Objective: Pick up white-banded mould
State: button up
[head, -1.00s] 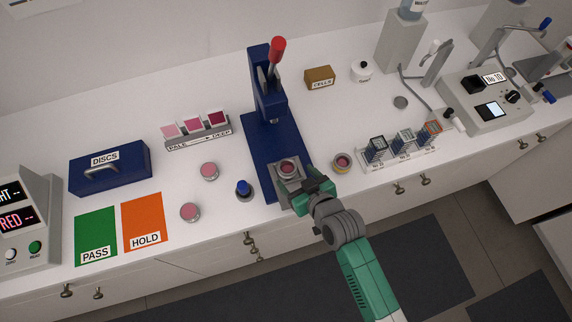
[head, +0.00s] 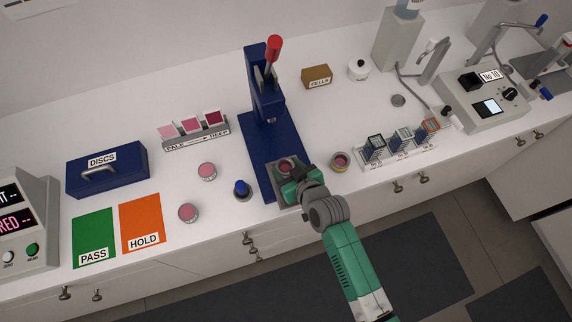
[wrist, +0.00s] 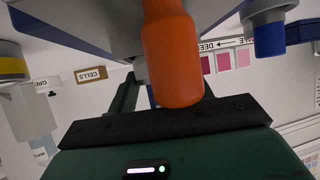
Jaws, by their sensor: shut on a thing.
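A round mould (head: 286,165) with pink fill sits on the grey plate at the front of the blue press (head: 268,125). Its side is mostly hidden, so I cannot tell its band colour. My gripper (head: 288,187) is low at the front of the press, just below this mould in the head view. In the wrist view an orange handle (wrist: 172,55) stands between my fingers, and my gripper is shut on it. The contact is partly hidden. Two more pink-filled round moulds, one farther back (head: 207,171) and one nearer (head: 188,212), stand on the bench to the left.
A yellow-banded mould (head: 340,161) stands close to the right of the press. A blue-knobbed piece (head: 241,189) stands close to its left. A rack (head: 398,153) of small framed pieces is farther right. Green PASS (head: 94,238) and orange HOLD (head: 142,223) mats lie left.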

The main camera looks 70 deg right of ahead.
notch_tip(320, 180, up, 10)
jog(key=p, duration=0.1)
dwell(0.4)
